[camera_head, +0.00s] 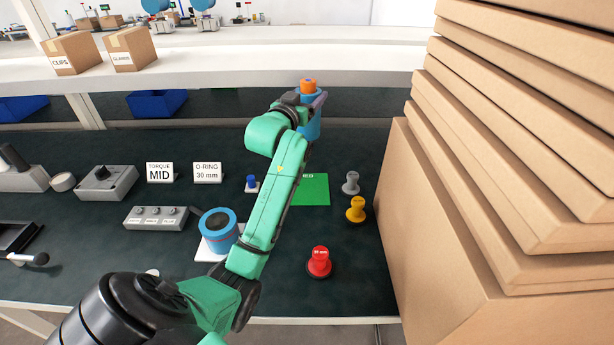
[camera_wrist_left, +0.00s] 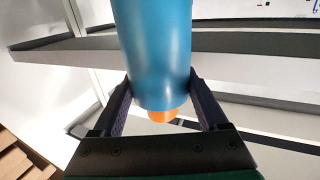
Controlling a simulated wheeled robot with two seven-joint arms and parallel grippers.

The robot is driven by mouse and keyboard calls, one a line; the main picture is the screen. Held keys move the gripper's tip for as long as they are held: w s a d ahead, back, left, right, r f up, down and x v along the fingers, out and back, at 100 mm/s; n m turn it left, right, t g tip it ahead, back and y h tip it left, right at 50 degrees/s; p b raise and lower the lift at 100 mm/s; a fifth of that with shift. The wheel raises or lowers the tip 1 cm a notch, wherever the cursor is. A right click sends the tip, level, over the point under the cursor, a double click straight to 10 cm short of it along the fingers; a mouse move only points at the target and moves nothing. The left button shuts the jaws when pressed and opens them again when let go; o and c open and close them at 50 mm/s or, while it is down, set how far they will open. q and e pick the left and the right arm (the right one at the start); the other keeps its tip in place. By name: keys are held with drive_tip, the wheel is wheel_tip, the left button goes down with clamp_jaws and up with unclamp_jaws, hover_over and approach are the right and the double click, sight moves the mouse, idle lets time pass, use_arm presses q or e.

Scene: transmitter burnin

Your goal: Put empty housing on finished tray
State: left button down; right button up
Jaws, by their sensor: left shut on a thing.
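My left gripper (camera_head: 306,98) is shut on a blue cylindrical housing (camera_head: 313,125), held above the far part of the bench. An orange piece (camera_head: 308,85) shows at the housing's upper end. In the left wrist view the blue housing (camera_wrist_left: 158,50) sits between both fingers, with the orange end (camera_wrist_left: 163,115) beside the palm. A green mat (camera_head: 314,190), its lettering mostly hidden by my arm, lies nearer than the held housing. Another blue cylinder (camera_head: 218,226) with a dark top stands on a white plate left of my forearm. My right gripper is out of view.
Stacked cardboard boxes (camera_head: 500,200) block the right side. A red knob (camera_head: 319,262), a yellow knob (camera_head: 356,208) and a grey knob (camera_head: 351,182) stand near the mat. A white shelf (camera_head: 230,58) runs behind. A grey button box (camera_head: 156,217) stands to the left.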

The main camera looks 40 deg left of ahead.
use_arm(q)
drive_tip(key=shift+w+f, duration=0.1)
drive_tip(key=shift+f, duration=0.25)
drive_tip(key=f, duration=0.4)
drive_tip(key=s+f, duration=0.1)
drive_tip(key=f, duration=0.2)
drive_tip(key=shift+d, duration=0.15)
wheel_tip(320, 180, down, 12)
drive_tip(key=shift+r, duration=0.15)
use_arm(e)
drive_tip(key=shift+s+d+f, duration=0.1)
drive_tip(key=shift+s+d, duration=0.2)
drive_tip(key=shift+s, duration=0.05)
use_arm(q)
drive_tip(key=shift+w, duration=0.1)
unclamp_jaws()
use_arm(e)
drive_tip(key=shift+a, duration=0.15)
